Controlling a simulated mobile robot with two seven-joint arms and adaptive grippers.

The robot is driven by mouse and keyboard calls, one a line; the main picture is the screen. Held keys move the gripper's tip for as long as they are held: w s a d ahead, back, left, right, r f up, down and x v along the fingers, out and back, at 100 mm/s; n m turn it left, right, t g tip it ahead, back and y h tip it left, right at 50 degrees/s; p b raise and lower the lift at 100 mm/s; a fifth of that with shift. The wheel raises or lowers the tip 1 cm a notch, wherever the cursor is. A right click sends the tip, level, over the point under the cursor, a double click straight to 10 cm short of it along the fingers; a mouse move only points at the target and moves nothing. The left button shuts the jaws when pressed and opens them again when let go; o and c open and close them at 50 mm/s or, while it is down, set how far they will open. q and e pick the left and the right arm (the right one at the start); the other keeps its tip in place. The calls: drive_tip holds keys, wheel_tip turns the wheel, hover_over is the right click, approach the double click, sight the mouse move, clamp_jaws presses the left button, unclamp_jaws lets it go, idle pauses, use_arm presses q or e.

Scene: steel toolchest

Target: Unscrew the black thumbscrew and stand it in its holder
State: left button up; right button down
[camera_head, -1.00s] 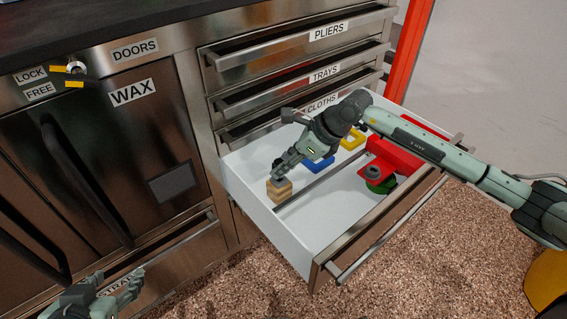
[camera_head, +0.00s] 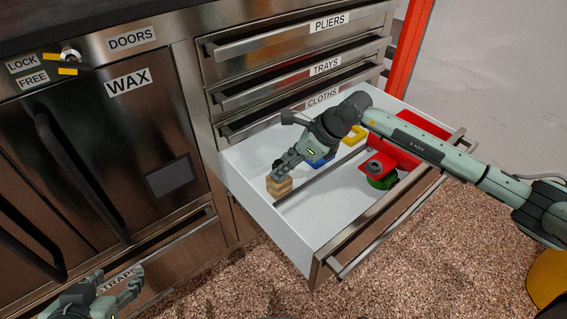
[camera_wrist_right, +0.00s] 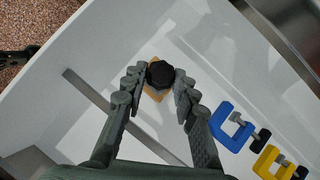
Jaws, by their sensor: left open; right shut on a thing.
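The black thumbscrew (camera_wrist_right: 159,74) is between the fingertips of my right gripper (camera_wrist_right: 159,82), which is shut on it. It is at the wooden block (camera_head: 279,187), whose light wood shows just beneath it in the right wrist view (camera_wrist_right: 153,93). In the head view the fingers of my right gripper (camera_head: 280,169) come down onto the block's top and partly hide the screw. Whether the screw is seated in the block or just above it, I cannot tell. My left gripper (camera_head: 126,286) is open and empty at the lower left, away from the drawer.
The open white drawer (camera_head: 318,217) holds a blue clamp (camera_head: 320,163), a yellow clamp (camera_head: 355,138) and a red fixture (camera_head: 407,160) with a green piece (camera_head: 383,183) and a grey round part (camera_head: 375,168). A divider strip (camera_wrist_right: 100,100) crosses the floor.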

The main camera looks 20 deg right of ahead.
drive_tip(key=shift+f, duration=0.2)
drive_tip(key=c, duration=1.1)
unclamp_jaws()
drive_tip(key=shift+r, duration=0.1)
drive_tip(key=v, duration=1.2)
drive_tip(key=shift+s+d, duration=0.1)
